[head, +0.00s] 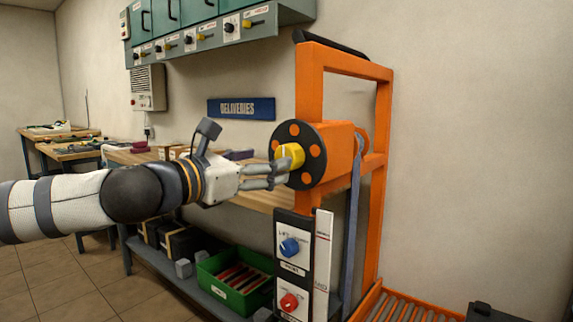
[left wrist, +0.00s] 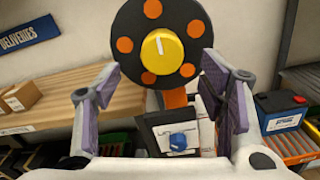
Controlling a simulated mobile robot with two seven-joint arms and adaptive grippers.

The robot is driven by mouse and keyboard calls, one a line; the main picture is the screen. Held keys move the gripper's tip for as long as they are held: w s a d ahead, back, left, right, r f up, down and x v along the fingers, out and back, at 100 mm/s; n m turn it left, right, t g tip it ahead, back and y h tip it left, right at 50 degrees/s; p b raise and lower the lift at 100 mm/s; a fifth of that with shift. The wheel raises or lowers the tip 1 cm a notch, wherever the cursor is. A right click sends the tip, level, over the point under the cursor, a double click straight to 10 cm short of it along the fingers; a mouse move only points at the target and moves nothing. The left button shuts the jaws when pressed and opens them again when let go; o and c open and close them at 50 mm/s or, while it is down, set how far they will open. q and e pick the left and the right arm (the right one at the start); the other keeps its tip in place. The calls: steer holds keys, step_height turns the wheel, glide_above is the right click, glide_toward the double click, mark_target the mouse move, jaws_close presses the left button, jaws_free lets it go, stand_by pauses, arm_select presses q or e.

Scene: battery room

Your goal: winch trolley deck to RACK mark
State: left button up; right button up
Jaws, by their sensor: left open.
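An orange winch trolley frame (head: 311,88) stands right of the bench. Its black winch disc (head: 305,136) has orange dots and a yellow knob (head: 290,155) with a white line at its centre. My left gripper (head: 282,175) is open right in front of the knob, seemingly not closed on it. In the left wrist view the yellow knob (left wrist: 160,47) shows beyond and between the open fingers, its white line pointing about up. Below sits a panel with a blue knob (head: 289,247) and a red knob (head: 288,302). A white scale strip (head: 323,250) stands beside it; its marks are unreadable. My right gripper is not visible.
A wooden bench (head: 262,199) runs behind my left arm, with boxes on it. A green crate (head: 235,290) sits on its lower shelf. An orange roller deck (head: 405,307) lies at lower right. A blue battery (left wrist: 282,111) shows at right in the left wrist view.

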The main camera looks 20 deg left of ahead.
arm_select(q)
steer(key=x, duration=0.7)
steer(key=shift+w+d, duration=0.15)
steer(key=shift+f, duration=0.1)
steer(key=shift+c, duration=0.3)
steer(key=c, duration=1.1)
